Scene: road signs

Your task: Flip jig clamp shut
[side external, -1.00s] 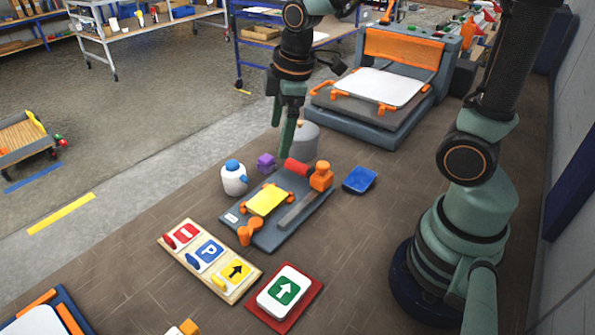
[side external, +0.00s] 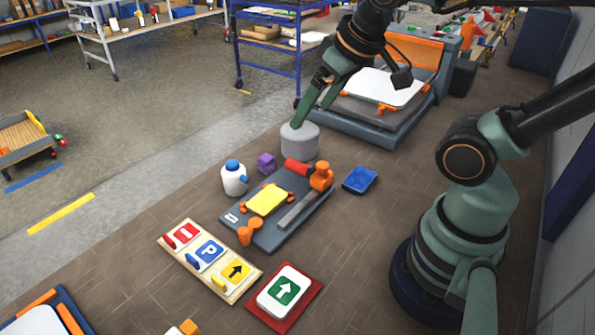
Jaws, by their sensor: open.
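The jig is a dark grey board (side external: 290,232) in the middle of the floor area, with a yellow plate (side external: 267,201) held between small orange corner pieces. An orange block (side external: 321,176) and a red cylinder (side external: 297,167) sit at its far end, with a grey bar (side external: 298,212) running from the block along the board. An orange knobbed piece (side external: 250,233) stands at the near end. I cannot tell which part is the clamp or its exact state. My gripper (side external: 311,112) is open, beyond the jig's far end, with its fingers over the grey cylindrical pot (side external: 300,142). Whether it touches the pot is unclear.
A white jug with blue lid (side external: 234,178) and a purple block (side external: 266,162) stand left of the jig. A blue pad (side external: 360,180) lies right. A sign tray (side external: 210,258) and a green arrow sign (side external: 284,290) lie in front. A grey-orange press (side external: 390,125) stands behind.

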